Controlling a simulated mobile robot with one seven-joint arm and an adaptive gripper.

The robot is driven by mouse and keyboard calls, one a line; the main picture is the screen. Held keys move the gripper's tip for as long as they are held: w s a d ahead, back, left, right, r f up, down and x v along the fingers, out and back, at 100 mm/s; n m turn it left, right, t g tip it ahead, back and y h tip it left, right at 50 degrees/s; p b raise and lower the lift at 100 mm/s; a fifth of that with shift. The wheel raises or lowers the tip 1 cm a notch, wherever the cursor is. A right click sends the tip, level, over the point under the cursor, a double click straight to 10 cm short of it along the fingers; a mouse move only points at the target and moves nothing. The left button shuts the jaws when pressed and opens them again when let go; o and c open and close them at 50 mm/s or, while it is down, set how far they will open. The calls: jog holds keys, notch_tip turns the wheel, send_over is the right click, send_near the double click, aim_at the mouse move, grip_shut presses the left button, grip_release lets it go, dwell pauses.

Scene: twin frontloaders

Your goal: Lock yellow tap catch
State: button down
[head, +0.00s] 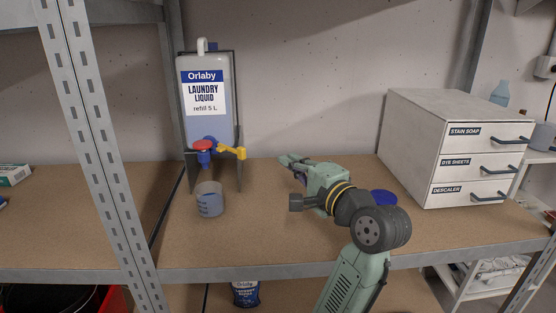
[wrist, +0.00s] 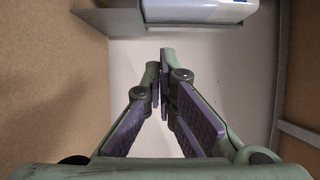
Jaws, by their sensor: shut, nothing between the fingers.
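The yellow tap catch (head: 232,151) sticks out to the right of the blue tap (head: 204,153) at the foot of the laundry liquid canister (head: 208,98). A red cap or button (head: 202,145) tops the tap. My gripper (head: 285,160) is to the right of the catch and apart from it, pointing left and back over the shelf. In the wrist view my gripper (wrist: 160,60) is shut and empty. The catch does not show in the wrist view, where part of the canister (wrist: 205,10) is at the top. Whether the catch is locked I cannot tell.
A measuring cup (head: 209,199) stands below the tap. A white drawer box (head: 430,150) stands at the right, and a blue round object (head: 383,197) is partly behind my arm. A metal upright (head: 92,130) is at the left. The shelf (head: 270,235) is clear in front.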

jog(key=w+a+p, duration=0.2)
jog(key=w+a, duration=0.2)
jog(key=a, duration=0.2)
jog(key=shift+w+a, duration=0.4)
jog(key=shift+a+h+p, duration=0.15)
jog(key=shift+h+p, duration=0.15)
jog(key=shift+p, duration=0.1)
